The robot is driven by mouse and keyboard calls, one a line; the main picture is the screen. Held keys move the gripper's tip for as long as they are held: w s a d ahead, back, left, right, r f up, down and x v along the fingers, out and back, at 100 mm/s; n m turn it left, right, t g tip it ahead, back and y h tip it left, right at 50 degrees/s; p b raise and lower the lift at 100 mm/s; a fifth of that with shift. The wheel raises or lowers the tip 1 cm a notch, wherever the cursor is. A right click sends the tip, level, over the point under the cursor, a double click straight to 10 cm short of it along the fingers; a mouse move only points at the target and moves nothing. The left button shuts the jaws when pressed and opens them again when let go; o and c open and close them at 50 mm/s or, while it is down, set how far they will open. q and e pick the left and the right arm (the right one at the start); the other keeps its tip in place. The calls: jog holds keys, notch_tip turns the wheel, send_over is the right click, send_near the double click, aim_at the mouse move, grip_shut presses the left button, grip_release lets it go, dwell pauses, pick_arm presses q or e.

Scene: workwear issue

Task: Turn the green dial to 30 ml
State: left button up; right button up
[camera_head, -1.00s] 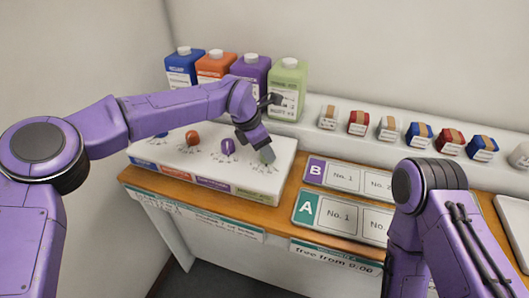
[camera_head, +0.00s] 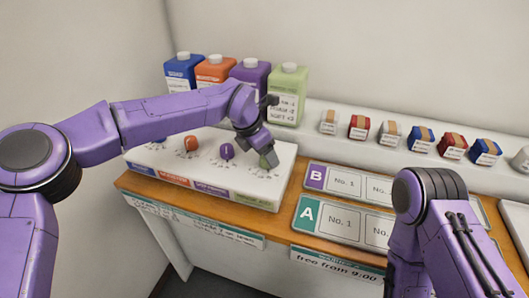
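The white dispenser panel (camera_head: 215,174) lies on the wooden counter with a row of dials. The green dial (camera_head: 270,160) is at the panel's right end, with a scale around it too small to read. My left gripper (camera_head: 266,150) points down at the green dial, its fingertips at or just above the knob. Whether the fingers grip the dial cannot be told. The purple dial (camera_head: 227,151) and orange dial (camera_head: 191,143) stand to the left; the blue dial is largely hidden by my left arm. My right arm shows at the right, but its gripper is out of view.
Behind the panel stand blue (camera_head: 180,73), orange (camera_head: 214,70), purple (camera_head: 250,74) and green (camera_head: 287,94) bottles. Boards B (camera_head: 317,176) and A (camera_head: 308,215) lie right of the panel. Several small boxed packs line the back ledge (camera_head: 345,142).

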pick_arm(q)
jog(key=b+v, duration=0.1)
jog(key=v, duration=0.9)
jog(key=shift+r, duration=0.1)
